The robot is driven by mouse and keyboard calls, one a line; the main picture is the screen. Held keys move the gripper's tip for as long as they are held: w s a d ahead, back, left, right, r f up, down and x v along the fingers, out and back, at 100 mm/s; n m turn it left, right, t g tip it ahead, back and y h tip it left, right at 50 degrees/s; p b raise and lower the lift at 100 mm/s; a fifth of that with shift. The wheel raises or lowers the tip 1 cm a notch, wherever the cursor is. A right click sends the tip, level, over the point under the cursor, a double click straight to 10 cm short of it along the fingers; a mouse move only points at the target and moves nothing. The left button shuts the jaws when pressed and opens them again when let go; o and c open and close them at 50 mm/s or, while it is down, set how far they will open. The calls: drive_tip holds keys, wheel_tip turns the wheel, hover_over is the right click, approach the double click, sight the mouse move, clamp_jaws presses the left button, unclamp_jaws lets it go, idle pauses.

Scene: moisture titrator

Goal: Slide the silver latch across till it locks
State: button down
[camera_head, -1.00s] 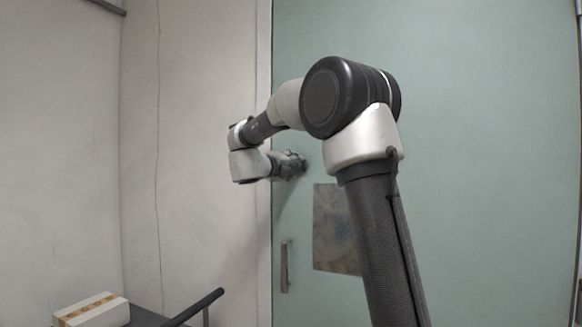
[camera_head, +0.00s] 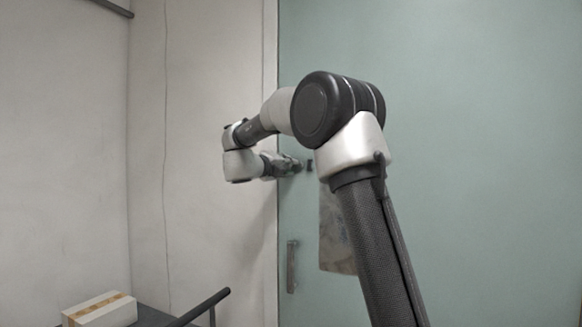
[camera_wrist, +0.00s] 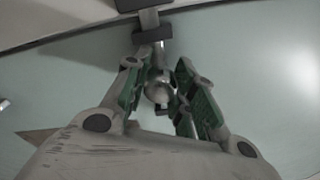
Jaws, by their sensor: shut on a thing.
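The silver latch shows in the wrist view as a round knob (camera_wrist: 158,92) on a flat silver bar (camera_wrist: 149,19). The bar runs through a dark bracket (camera_wrist: 152,35) towards another dark piece (camera_wrist: 130,4) at the top edge. The bar reaches that piece in the picture; whether it goes inside is cut off. My gripper (camera_wrist: 161,88) has its green-padded fingers on either side of the knob, shut on it. In the head view my gripper (camera_head: 293,166) is at the teal door (camera_head: 450,130), near its left edge, and hides most of the latch.
A dark fitting (camera_head: 309,165) shows just right of my gripper. Below are a vertical handle (camera_head: 291,266) and a grey patch (camera_head: 335,240) on the door. A dark rail (camera_head: 205,306) and a taped box (camera_head: 99,309) stand at lower left, by the pale wall (camera_head: 200,90).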

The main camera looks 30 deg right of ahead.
drive_tip(key=shift+w+a+r, duration=0.1)
drive_tip(key=shift+w+r, duration=0.05)
drive_tip(key=c, duration=1.1)
unclamp_jaws()
drive_tip(key=shift+w, duration=0.1)
drive_tip(key=shift+c, duration=0.2)
drive_tip(key=v, duration=1.2)
